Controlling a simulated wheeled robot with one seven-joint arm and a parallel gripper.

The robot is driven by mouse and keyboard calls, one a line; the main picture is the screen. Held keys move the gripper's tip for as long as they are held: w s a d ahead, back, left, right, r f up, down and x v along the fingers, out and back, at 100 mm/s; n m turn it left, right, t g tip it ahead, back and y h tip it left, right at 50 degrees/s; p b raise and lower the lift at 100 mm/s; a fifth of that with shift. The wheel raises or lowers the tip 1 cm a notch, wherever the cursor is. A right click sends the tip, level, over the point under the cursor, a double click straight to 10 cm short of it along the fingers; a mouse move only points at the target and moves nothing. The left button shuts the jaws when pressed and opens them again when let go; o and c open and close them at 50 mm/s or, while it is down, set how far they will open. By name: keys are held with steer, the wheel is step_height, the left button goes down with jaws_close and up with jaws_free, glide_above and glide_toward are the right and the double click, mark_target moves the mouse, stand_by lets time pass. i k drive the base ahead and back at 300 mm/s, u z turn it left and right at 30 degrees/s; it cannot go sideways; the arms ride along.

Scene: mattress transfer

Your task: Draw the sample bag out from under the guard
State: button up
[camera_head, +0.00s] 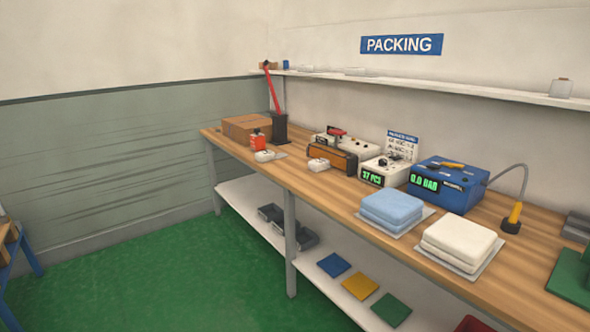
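An orange-and-dark bar that may be the guard (333,156) lies along the front of a pale bench machine (350,145) in the middle of the workbench. A small white item that may be the sample bag (318,165) lies at the bar's left front. Whether any of it reaches under the bar is too small to tell. Another pair of small white items (265,156) lies farther left, near a red-orange object (257,141). My gripper is not in view.
The wooden workbench (300,184) also carries a cardboard box (247,127), a counter reading 37 PCS (374,177), a blue box with a lit display (458,178), and blue (392,205) and white (462,239) stacks. A shelf (245,205) runs below. Green floor (170,275) lies open in front.

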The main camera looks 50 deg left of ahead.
mark_target(316, 165)
steer(key=u, duration=1.8)
steer(key=i, duration=0.85)
steer(key=u, duration=0.55)
steer(key=i, duration=1.2)
steer(key=z, duration=0.4)
steer(key=i, duration=0.95)
steer(key=z, duration=0.35)
